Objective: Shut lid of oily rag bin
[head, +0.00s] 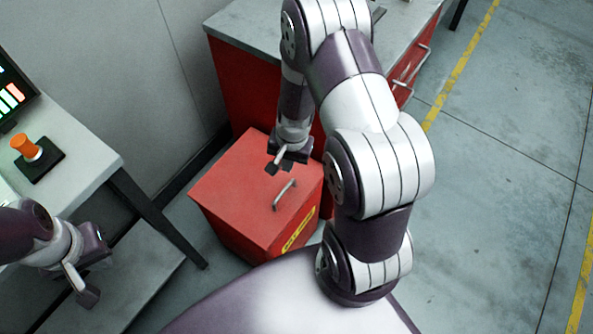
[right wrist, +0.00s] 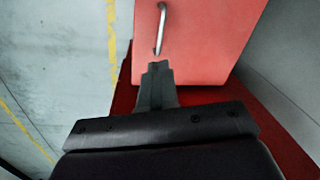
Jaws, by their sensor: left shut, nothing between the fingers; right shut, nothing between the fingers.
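The red oily rag bin (head: 232,229) stands on the floor in the middle of the head view. Its red lid (head: 232,185) lies flat over the top and looks closed, with a metal handle (head: 285,194) near its right edge. In the right wrist view the lid (right wrist: 197,45) and its handle (right wrist: 161,28) show just beyond the fingers. My right gripper (head: 278,164) is shut and empty above the lid, left of and behind the handle; I cannot tell if it touches. My left gripper (head: 82,284) is shut and empty at the lower left, away from the bin.
A red cabinet with a grey top (head: 247,24) stands behind the bin. At left a table (head: 85,152) with dark legs carries an orange button (head: 25,146) and a screen (head: 12,90). Open floor (head: 490,200) with yellow lines lies to the right.

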